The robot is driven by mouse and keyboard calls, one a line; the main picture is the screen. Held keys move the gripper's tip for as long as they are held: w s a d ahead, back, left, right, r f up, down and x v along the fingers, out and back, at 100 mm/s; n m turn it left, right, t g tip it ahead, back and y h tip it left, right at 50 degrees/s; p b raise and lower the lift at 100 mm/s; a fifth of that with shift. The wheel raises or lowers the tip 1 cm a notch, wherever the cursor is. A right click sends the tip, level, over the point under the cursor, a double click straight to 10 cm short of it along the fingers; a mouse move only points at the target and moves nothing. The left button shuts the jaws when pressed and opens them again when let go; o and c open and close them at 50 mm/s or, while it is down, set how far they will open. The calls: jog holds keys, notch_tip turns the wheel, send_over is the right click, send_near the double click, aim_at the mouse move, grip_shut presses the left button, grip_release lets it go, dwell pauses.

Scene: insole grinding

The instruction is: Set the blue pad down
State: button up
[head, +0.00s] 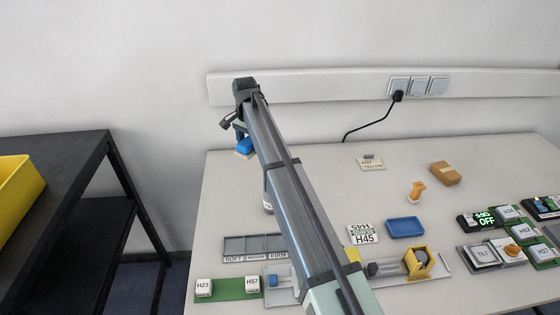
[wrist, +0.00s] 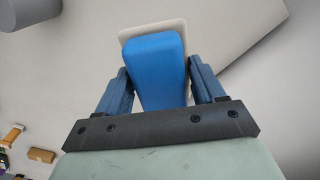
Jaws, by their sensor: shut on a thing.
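The blue pad (wrist: 158,65) is between the two fingers of my gripper (wrist: 160,80) in the wrist view, and the gripper is shut on it. A beige, flat piece (wrist: 155,30) shows behind the pad's far end. In the head view the blue pad (head: 245,146) shows at the table's far left, low under my gripper (head: 241,132), with a pale tan piece (head: 244,155) beneath it. My arm hides part of that area. I cannot tell whether the pad touches the piece below.
A blue tray (head: 405,227), an H45 card (head: 361,234), an orange part (head: 417,190) and a cardboard box (head: 445,173) lie on the table (head: 320,165). A grey sorting tray (head: 255,246) is in front. A black cable hangs at the wall.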

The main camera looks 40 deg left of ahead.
jog(key=w+d+m, duration=0.2)
jog(key=w+d, duration=0.8)
jog(key=w, duration=0.1)
jog(key=m, duration=0.2)
send_over(311, 168)
jog(key=shift+s+f+m, duration=0.1)
jog(key=shift+f+m, duration=1.4)
jog(key=shift+f, duration=0.9)
jog(key=shift+f+m, duration=1.5)
jog(key=shift+f, duration=0.9)
jog(key=shift+f, duration=0.1)
jog(key=o, duration=1)
jog(key=shift+o, duration=0.2)
notch_tip(311, 168, up, 12)
